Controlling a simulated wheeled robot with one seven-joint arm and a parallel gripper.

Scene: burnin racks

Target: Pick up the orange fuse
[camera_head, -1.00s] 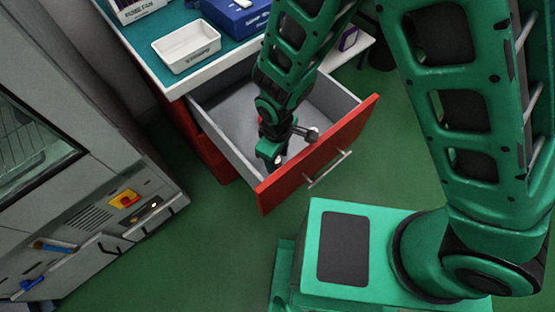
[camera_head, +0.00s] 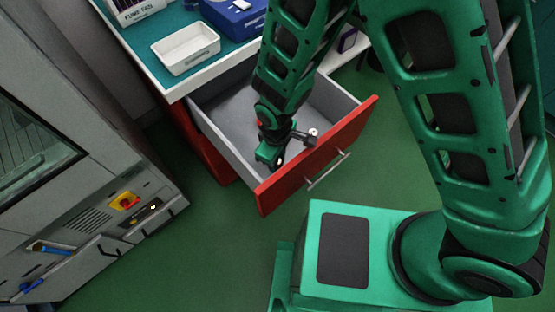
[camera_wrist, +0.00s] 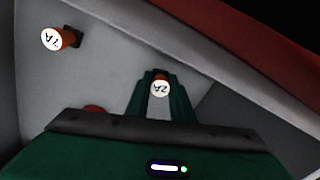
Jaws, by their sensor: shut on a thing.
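My gripper (camera_wrist: 160,100) is shut on a small fuse (camera_wrist: 160,88) with a round white marked end and a brownish-orange body, mostly hidden between the green fingers. A second fuse (camera_wrist: 60,39), orange with a white marked end, lies apart at the upper left of the wrist view, inside the drawer. In the head view my gripper (camera_head: 275,158) is inside the open red-fronted drawer, low near its front panel.
The drawer's red front (camera_head: 318,156) and grey walls surround my gripper. A red thing (camera_wrist: 95,108) shows partly behind my gripper. Above are a white tray (camera_head: 186,48) and a blue box (camera_head: 235,16) on the bench. A grey cabinet (camera_head: 75,170) stands left; green floor is clear between.

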